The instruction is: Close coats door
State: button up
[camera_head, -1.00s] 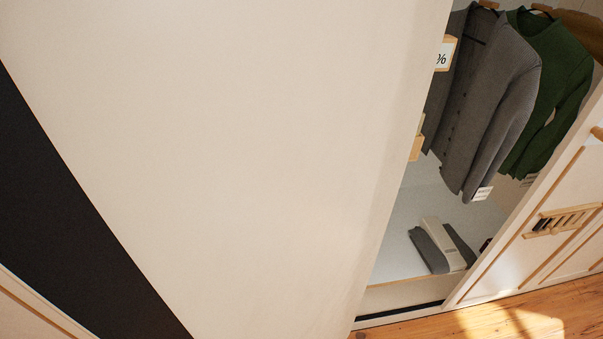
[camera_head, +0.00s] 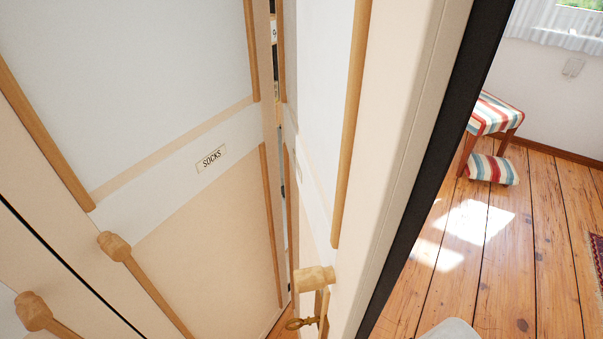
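An open cream door (camera_head: 375,180) with a dark edge stands close in front of me, seen almost edge-on. The coats are not in view now. My gripper is not in view; only a pale rounded piece (camera_head: 452,329) shows at the bottom edge, and I cannot tell what it is.
A door labelled SOCKS (camera_head: 211,158) with a wooden handle (camera_head: 115,246) fills the left. A narrow gap (camera_head: 275,60) lies between it and the open door. Free wooden floor (camera_head: 490,250) spreads right, with a striped stool (camera_head: 497,113), a striped cushion (camera_head: 491,169) and a rug edge (camera_head: 597,260).

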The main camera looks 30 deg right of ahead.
aim_at(378, 99)
jog(key=k+j+u, duration=0.15)
jog(key=k+j, duration=0.2)
jog(key=k+j+u, duration=0.2)
jog(key=k+j, duration=0.15)
jog(key=j, duration=0.2)
